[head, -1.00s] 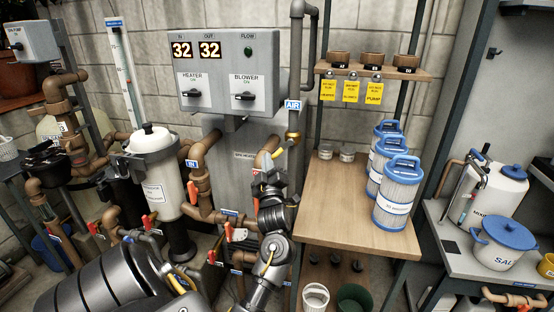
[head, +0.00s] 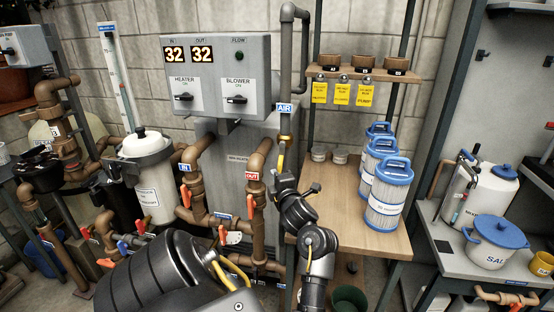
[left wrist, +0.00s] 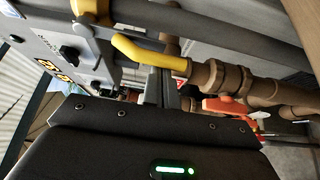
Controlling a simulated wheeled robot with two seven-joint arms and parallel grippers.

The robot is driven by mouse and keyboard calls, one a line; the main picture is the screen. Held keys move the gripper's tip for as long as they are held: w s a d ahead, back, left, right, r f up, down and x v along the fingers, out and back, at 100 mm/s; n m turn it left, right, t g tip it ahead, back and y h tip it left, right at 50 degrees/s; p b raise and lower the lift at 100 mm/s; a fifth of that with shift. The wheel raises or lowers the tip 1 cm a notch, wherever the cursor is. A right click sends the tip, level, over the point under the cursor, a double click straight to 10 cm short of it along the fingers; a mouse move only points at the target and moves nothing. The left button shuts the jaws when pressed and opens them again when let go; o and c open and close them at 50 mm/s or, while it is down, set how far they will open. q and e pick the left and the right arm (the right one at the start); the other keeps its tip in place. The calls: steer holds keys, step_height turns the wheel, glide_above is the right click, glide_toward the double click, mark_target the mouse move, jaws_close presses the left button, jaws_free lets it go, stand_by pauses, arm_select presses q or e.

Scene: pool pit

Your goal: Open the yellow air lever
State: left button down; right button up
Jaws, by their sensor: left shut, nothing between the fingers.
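The yellow air lever (head: 281,158) hangs steeply down from the brass-coloured valve below the blue AIR label (head: 284,107) on the grey vertical pipe. In the left wrist view the yellow lever (left wrist: 150,55) runs across the upper middle, bent near its valve end. My left gripper (head: 284,182) is shut and empty, just below the lever's lower end. In the left wrist view its dark fingers (left wrist: 165,90) are close beside the lever; I cannot tell whether they touch it. My right gripper is not in view.
A red-handled valve (left wrist: 230,106) on brown pipes is near the fingers. The OUT pipe (head: 256,190) stands left of my gripper. A wooden bench (head: 345,225) with blue-topped filter cartridges (head: 388,195) stands to the right. The heater and blower panel (head: 216,75) is above left.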

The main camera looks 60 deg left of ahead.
arm_select(q)
steer(key=shift+w+d+n, duration=0.15)
steer(key=shift+w+n, duration=0.05)
steer(key=shift+n, duration=0.1)
stand_by(0.4)
steer(key=shift+d, duration=0.15)
